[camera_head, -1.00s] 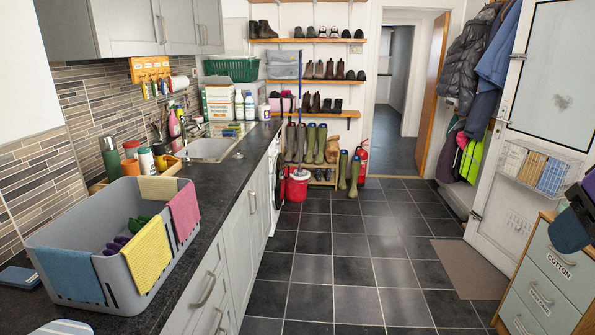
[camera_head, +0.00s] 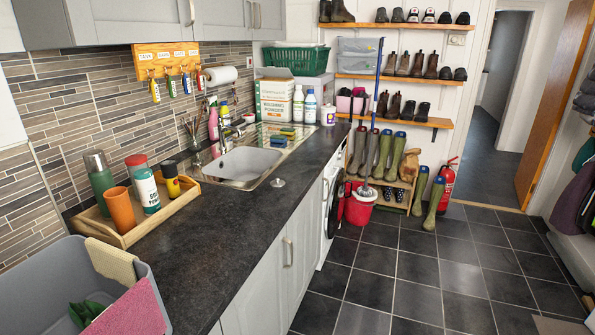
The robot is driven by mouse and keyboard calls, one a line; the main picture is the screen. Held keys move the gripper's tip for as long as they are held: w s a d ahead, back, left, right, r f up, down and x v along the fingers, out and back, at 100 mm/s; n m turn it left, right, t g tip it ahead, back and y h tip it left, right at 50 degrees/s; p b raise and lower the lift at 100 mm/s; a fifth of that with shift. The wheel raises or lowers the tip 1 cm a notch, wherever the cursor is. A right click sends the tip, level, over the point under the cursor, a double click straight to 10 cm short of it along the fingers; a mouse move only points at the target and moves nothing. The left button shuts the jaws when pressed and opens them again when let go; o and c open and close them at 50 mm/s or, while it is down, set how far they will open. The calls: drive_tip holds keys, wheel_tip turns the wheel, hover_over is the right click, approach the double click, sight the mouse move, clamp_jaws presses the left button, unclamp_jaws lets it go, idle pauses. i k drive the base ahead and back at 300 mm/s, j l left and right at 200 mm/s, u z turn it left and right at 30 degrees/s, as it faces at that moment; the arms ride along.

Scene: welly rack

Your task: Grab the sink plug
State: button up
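A small round, pale metallic disc that looks like the sink plug (camera_head: 278,183) lies on the dark worktop (camera_head: 235,225). It is just right of the sink (camera_head: 243,166), near the worktop's front edge, apart from the sink rim. Nothing covers it. My gripper is not in view.
A wooden tray (camera_head: 128,237) with bottles and an orange cup stands left of the sink. A grey basket (camera_head: 40,275) with cloths is in the near left corner. The worktop around the disc is clear. The tiled floor (camera_head: 395,285) is free; a red bucket (camera_head: 360,207) stands further back.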

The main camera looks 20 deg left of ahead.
sight(278, 182)
drive_tip(key=i+u, duration=0.1)
drive_tip(key=i, duration=0.5)
drive_tip(key=i+l+u, duration=0.1)
drive_tip(key=i, duration=0.5)
drive_tip(key=i+l+u, duration=0.1)
drive_tip(key=i, duration=0.5)
drive_tip(key=i+l+u, duration=0.2)
drive_tip(key=i+u, duration=0.3)
drive_tip(key=i+l+u, duration=0.3)
drive_tip(key=u, duration=0.15)
drive_tip(key=i+l+u, duration=0.3)
drive_tip(key=l+u, duration=0.2)
drive_tip(key=i+l+u, duration=0.2)
drive_tip(key=l+u, duration=0.25)
drive_tip(key=i+l+u, duration=0.15)
drive_tip(key=l+u, duration=0.25)
drive_tip(key=l, duration=0.35)
drive_tip(key=l+u, duration=0.4)
drive_tip(key=l, duration=0.3)
